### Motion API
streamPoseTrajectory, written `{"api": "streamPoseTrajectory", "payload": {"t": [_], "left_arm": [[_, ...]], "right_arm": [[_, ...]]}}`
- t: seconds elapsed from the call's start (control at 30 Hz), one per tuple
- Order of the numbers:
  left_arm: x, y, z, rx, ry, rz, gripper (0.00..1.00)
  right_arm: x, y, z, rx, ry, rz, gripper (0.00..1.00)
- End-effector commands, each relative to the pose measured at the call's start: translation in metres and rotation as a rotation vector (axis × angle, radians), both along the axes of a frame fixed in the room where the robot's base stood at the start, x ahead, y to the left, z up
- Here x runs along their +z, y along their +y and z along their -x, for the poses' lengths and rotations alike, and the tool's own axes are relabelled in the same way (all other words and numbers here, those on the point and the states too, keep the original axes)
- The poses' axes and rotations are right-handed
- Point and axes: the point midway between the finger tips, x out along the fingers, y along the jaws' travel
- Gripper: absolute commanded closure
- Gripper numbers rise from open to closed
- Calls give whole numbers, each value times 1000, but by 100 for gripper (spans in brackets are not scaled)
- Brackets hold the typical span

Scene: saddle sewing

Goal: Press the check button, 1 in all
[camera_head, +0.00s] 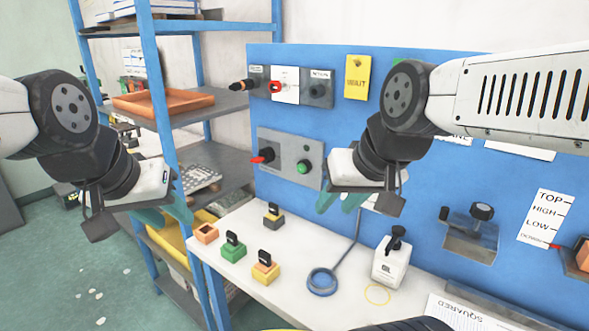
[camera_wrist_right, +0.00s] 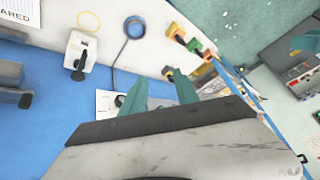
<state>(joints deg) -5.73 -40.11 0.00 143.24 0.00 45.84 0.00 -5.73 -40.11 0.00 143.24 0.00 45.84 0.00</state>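I cannot read which control is the check button. My right gripper (camera_head: 341,203) is open and empty, just right of and below the green button in the head view, apart from it. Its two teal fingers also show spread in the right wrist view (camera_wrist_right: 160,93).
The white bench (camera_head: 262,297) holds several coloured blocks with black handles, a blue ring (camera_head: 322,281) and a white oil can (camera_head: 391,262). A blue shelf rack (camera_head: 160,85) stands left.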

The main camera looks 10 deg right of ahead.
Motion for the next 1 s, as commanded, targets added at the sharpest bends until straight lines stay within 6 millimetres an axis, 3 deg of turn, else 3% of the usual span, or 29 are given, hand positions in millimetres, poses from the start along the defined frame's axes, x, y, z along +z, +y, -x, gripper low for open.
{"api": "streamPoseTrajectory", "payload": {"t": [0.13, 0.3, 1.0], "left_arm": [[0, 0, 0, 0, 0, 0, 63], [0, 0, 0, 0, 0, 0, 63], [0, 0, 0, 0, 0, 0, 63]], "right_arm": [[0, 0, 0, 0, 0, 0, 66], [0, 0, 0, 0, 0, 0, 99], [0, 0, 0, 0, 0, 0, 100]]}}
